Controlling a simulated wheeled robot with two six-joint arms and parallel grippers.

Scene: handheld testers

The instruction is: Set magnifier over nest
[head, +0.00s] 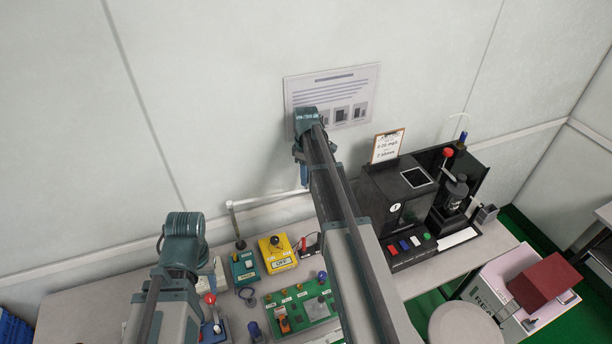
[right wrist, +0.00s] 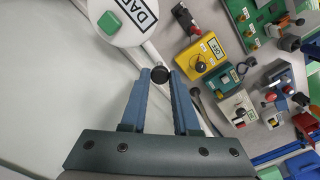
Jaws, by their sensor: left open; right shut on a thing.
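The magnifier shows as a white bar on a dark post (head: 238,236), running along the wall side toward my right gripper (head: 304,182). In the right wrist view its round white head (right wrist: 120,32) seems to carry a green square and a cut-off label. My right gripper, seen closely in the right wrist view (right wrist: 160,78), is shut on a dark round knob (right wrist: 160,75) beside the head. I cannot tell which item is the nest; a green board (head: 292,296) with small parts lies on the bench. My left gripper (head: 182,262) is open, with its fingertips largely hidden.
A yellow box (head: 277,253) and a teal box (head: 243,267) stand near the post. A black tester (head: 398,200) with coloured buttons stands right of my right arm. The wall with a notice (head: 345,88) is close behind. My right arm hides part of the bench.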

